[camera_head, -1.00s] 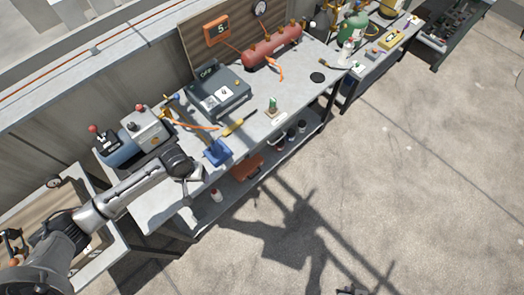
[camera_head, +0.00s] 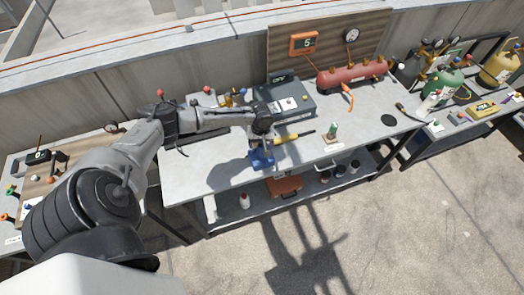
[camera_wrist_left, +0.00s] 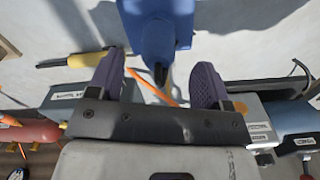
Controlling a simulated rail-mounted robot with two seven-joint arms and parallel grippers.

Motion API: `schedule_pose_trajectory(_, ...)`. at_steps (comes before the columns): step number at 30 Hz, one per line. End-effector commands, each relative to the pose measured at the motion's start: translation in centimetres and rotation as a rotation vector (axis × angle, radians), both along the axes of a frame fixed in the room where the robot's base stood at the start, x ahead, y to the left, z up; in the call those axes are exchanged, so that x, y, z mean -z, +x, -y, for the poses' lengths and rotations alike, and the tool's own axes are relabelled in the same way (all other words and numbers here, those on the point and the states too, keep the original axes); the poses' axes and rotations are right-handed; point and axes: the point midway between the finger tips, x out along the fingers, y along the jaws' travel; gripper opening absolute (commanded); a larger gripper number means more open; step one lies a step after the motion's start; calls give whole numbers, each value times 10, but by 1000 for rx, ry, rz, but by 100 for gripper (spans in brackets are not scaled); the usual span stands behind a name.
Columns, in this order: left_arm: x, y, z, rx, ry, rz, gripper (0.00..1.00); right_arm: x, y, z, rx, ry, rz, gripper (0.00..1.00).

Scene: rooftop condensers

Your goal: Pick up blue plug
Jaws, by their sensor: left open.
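The blue plug (camera_head: 262,159), a chunky blue piece, is at the front edge of the grey workbench (camera_head: 215,177). In the left wrist view the blue plug (camera_wrist_left: 158,28) fills the top centre, with a dark tip pointing toward my gripper. My left gripper (camera_head: 264,136) is just above and behind it in the head view. In the wrist view the dark fingers of my left gripper (camera_wrist_left: 158,82) are spread apart with nothing held between them. The blue plug lies just beyond the fingertips; whether they touch it cannot be told. My right gripper is not in view.
A yellow-handled tool (camera_head: 293,137) lies right of the gripper. A grey case (camera_head: 286,98), a red tank (camera_head: 352,75) and an orange display (camera_head: 303,43) stand behind. An orange toolbox (camera_head: 284,186) sits on the lower shelf.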

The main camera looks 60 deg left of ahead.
Motion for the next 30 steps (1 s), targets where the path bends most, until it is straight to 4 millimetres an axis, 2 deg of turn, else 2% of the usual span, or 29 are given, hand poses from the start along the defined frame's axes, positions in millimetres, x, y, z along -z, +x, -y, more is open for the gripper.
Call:
schedule_pose_trajectory(8,15,0,0,0,0,1,72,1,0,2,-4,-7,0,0)
schedule_pose_trajectory(18,56,1,-1,1,0,1,72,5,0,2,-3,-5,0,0)
schedule_pose_trajectory(29,62,1,-1,2,0,1,72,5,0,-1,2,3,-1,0)
schedule_pose_trajectory(30,62,1,-1,2,0,1,69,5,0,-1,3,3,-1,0)
